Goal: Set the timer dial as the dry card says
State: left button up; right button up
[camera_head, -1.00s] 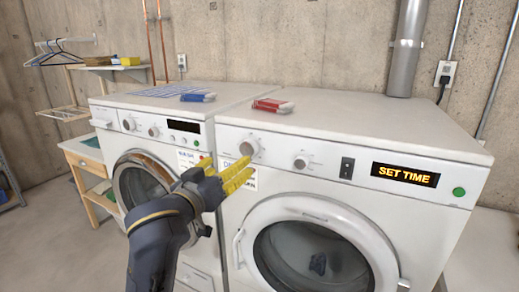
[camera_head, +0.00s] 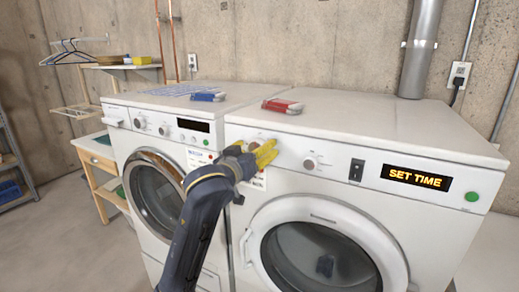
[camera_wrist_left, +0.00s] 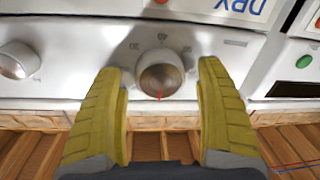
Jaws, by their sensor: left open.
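The dryer (camera_head: 345,205) is the white machine on the right, and its display (camera_head: 417,178) reads SET TIME. My left gripper (camera_head: 266,153), with yellow fingers, is at the left end of the dryer's panel and mostly covers a dial there. In the left wrist view this round metal dial (camera_wrist_left: 160,75) sits between the open fingers, which appear apart from it. A red mark shows on the dial's lower part; small marks around it are too blurred to read. The DRY card (camera_wrist_left: 240,8) shows upside down and cut off at the top; in the head view it is partly hidden.
A second dial (camera_head: 311,162), a black switch (camera_head: 356,170) and a green button (camera_head: 472,196) are on the dryer's panel. The washer (camera_head: 125,119) stands close on the left.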

pick_arm(q)
jog(key=c, duration=1.3)
